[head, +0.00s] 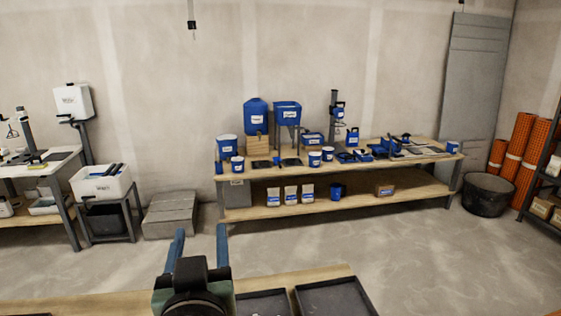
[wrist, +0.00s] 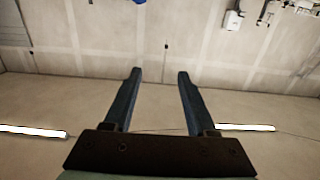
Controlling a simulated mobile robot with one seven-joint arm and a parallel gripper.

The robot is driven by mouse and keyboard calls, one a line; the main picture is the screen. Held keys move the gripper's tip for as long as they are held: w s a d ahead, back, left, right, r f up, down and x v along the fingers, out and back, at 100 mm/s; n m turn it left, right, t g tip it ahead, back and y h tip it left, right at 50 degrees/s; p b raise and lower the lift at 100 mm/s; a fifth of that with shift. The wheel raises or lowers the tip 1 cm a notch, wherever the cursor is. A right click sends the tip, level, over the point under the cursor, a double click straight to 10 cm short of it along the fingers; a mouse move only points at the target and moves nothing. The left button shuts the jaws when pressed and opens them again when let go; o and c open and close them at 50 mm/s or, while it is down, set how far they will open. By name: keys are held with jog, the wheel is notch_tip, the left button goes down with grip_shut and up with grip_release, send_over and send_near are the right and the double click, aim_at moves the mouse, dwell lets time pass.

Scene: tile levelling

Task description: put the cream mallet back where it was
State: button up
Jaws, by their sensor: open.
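I cannot make out a cream mallet in either view. My gripper (head: 200,238) is at the bottom of the head view, above the near wooden table (head: 262,279), its two blue fingers pointing up and apart. In the wrist view my gripper (wrist: 160,75) is open, with nothing between the fingers.
Two dark trays (head: 340,296) (head: 264,302) lie on the near table, cut by the frame's lower edge. Across open floor (head: 400,250) stands a long wooden bench (head: 300,209) with blue containers and tools. A white bin (head: 101,184) and a black tub (head: 489,196) flank it.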

jog(key=s+d+r+m+t+h, duration=0.1)
jog(key=s+d+r+t, duration=0.2)
jog(key=r, duration=0.6)
jog(key=s+d+r+m+t+h, duration=0.1)
jog(key=s+d+r+t, duration=0.3)
jog(key=r, duration=0.5)
jog(key=s+d+r+m+t+h, duration=0.1)
jog(key=s+d+r, duration=0.4)
jog(key=r, duration=0.5)
jog(key=shift+d+t+h, duration=0.4)
jog(key=shift+t+h, duration=0.2)
jog(key=shift+t, duration=0.6)
